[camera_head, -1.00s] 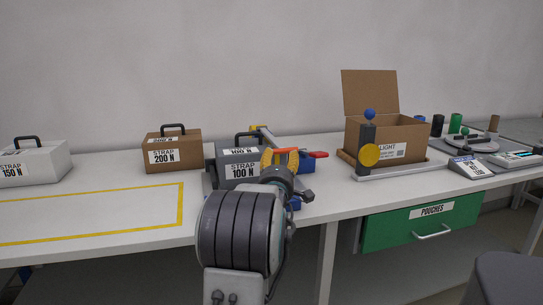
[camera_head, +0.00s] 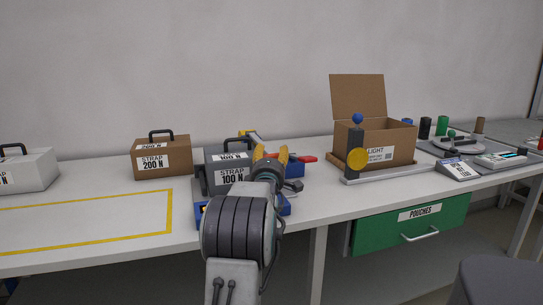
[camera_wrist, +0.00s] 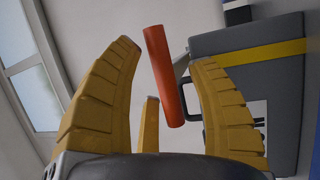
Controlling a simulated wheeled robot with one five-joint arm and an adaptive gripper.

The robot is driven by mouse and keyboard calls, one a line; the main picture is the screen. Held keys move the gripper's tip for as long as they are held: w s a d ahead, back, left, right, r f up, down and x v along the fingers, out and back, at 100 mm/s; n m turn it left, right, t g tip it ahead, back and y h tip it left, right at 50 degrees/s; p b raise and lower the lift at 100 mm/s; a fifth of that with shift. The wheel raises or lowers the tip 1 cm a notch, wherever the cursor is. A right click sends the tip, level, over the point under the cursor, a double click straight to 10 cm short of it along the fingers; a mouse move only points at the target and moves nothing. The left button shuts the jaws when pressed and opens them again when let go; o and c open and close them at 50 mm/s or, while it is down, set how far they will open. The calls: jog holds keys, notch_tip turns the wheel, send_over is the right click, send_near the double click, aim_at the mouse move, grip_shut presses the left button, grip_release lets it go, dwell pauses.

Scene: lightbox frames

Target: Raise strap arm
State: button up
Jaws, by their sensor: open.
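The strap arm's orange-red handle (camera_wrist: 163,75) stands between the spread yellow fingers of my gripper (camera_wrist: 166,56) in the wrist view. Gaps show on both sides of it; how deep it sits between them I cannot tell. My gripper is open. In the head view my gripper (camera_head: 270,156) is in front of the strapping station, and its fingers hide most of the handle. A grey case (camera_head: 227,172) marked STRAP 100 N is on the station, just left of my gripper. Its grey body with a yellow band (camera_wrist: 270,55) also shows at right in the wrist view.
A brown case (camera_head: 163,160) marked 200 N and a white case (camera_head: 28,172) marked 150 N stand left. A red lever (camera_head: 307,159) is close right of my gripper. An open carton (camera_head: 388,140) stands further right. The yellow-outlined area (camera_head: 85,222) is empty.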

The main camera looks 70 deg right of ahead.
jog(key=shift+c, duration=0.4)
grip_shut()
jog(key=shift+r, duration=0.15)
